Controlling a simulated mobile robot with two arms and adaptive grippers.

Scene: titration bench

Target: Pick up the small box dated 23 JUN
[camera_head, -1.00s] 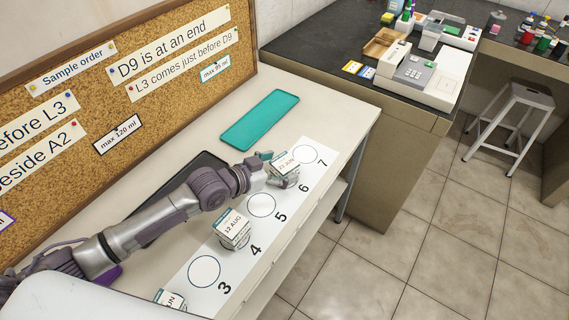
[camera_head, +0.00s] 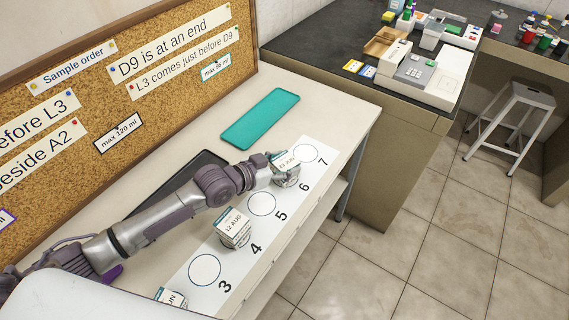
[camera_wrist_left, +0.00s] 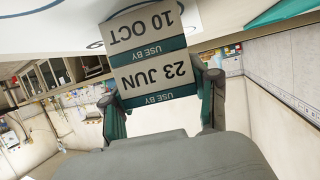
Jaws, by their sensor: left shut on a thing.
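The small box dated 23 JUN (camera_head: 286,161) is near circle 6 on the white numbered strip. My left gripper (camera_head: 281,169) is shut on it, with a finger at each side. In the left wrist view the 23 JUN box (camera_wrist_left: 155,77) shows upside down between the fingers of the left gripper (camera_wrist_left: 160,98). A box dated 10 OCT (camera_wrist_left: 140,27) adjoins it, seemingly right under it, and I see no clear gap between them. My right gripper is not in view.
A 12 AUG box (camera_head: 234,227) stands at circle 4, and another box (camera_head: 170,298) is at the lower edge. Circles 3, 5 and 7 are bare. A teal tray (camera_head: 260,119) and a dark tray (camera_head: 176,183) lie by the corkboard (camera_head: 75,125).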

